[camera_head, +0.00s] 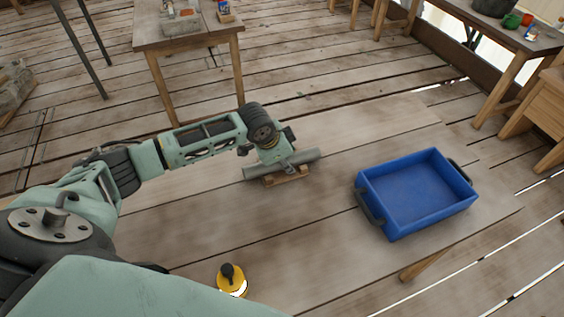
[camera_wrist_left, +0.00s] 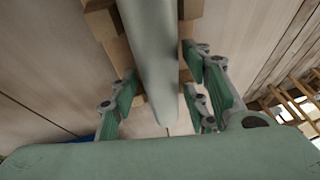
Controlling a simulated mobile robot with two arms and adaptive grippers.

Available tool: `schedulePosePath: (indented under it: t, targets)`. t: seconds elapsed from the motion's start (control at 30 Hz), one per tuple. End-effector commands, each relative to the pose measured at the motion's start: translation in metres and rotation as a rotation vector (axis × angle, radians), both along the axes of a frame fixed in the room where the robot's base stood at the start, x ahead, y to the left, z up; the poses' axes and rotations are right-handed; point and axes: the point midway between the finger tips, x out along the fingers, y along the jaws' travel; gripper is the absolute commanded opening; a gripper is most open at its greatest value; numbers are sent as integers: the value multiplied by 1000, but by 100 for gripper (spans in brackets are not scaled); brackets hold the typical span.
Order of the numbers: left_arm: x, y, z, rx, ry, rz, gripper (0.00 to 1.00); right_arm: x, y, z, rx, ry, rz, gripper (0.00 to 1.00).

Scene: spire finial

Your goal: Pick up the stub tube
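The stub tube (camera_head: 306,157) is a grey cylinder lying across a small wooden cradle (camera_head: 288,178) on the plank table. My left gripper (camera_head: 281,165) is directly over the tube's middle and hides part of it. In the left wrist view the tube (camera_wrist_left: 152,50) runs down between the green fingers of the left gripper (camera_wrist_left: 160,100). The fingers are open, one side on each side of the tube, with visible gaps. The wooden cradle (camera_wrist_left: 108,25) shows beneath the tube there. My right gripper is not in view.
A blue bin (camera_head: 412,163) with dark handles stands empty to the right on the same table (camera_head: 330,245). A yellow and black object (camera_head: 232,281) stands near the front edge. Other wooden tables are farther back. The table between cradle and bin is clear.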

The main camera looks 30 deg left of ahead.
Motion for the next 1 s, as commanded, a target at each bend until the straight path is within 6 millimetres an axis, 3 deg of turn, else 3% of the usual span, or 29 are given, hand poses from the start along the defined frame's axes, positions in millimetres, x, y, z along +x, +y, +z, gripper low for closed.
schedulePosePath:
  t: [0.43,0.77,1.0]
  targets:
    - [0,0,0,0,0,0,1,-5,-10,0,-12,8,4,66]
    - [1,0,2,-1,-2,0,0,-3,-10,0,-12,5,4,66]
    - [1,1,22,-1,-5,0,0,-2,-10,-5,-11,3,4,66]
